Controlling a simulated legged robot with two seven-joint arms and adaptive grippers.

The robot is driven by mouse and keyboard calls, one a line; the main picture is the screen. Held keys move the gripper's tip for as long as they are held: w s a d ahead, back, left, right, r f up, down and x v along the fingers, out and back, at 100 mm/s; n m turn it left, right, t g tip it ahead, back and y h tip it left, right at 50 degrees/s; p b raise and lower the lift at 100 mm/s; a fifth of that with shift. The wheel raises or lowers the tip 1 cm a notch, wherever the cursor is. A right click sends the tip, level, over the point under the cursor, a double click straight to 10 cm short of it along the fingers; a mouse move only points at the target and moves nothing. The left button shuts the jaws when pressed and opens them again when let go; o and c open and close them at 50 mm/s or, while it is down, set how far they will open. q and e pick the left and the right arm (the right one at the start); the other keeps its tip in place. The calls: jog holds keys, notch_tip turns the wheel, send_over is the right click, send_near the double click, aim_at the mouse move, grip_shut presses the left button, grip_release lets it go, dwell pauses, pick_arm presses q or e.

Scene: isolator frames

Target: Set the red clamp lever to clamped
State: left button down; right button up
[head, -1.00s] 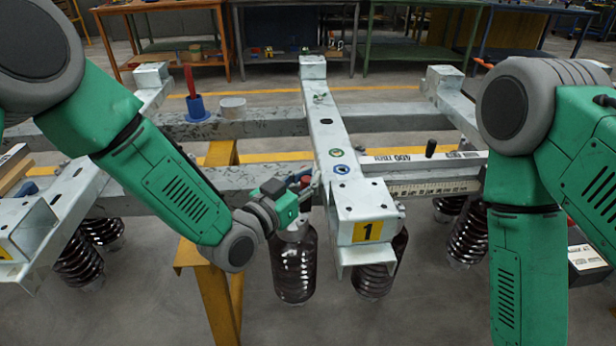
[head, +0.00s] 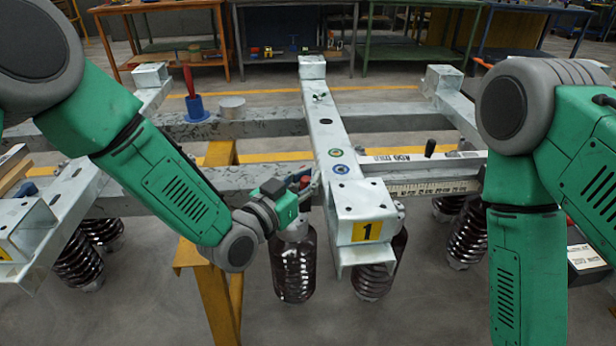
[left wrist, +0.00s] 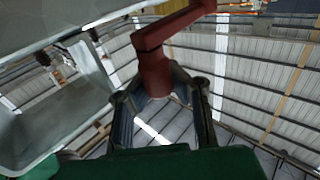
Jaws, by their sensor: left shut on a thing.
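The red clamp lever (left wrist: 155,62) shows large in the left wrist view, with a bent arm reaching to the upper right. Its lower end sits between the fingers of my left gripper (left wrist: 160,92), which is shut on it. In the head view my left gripper (head: 302,190) is beside the left side of the grey beam marked 1 (head: 345,180). Only a small red bit (head: 304,180) shows there; the fingers hide the rest. My right gripper is outside the head view.
A red upright piece in a blue base (head: 195,108) and a grey cylinder (head: 231,108) stand on the rear crossbeam. Dark ribbed insulators (head: 293,268) hang below the frame. A ruler-marked bar (head: 435,188) lies right of the beam. A yellow trestle (head: 208,290) stands below.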

pick_arm(q)
jog(key=shift+s+d+f+g, duration=0.25)
jog(key=shift+s+d+g, duration=0.1)
jog(key=shift+s, duration=0.1)
jog(key=c, duration=1.4)
grip_release()
jog(key=shift+r, duration=0.2)
jog(key=shift+w+a, duration=0.1)
jog(key=shift+a, duration=0.05)
jog(key=v, duration=1.2)
jog(key=shift+f, duration=0.3)
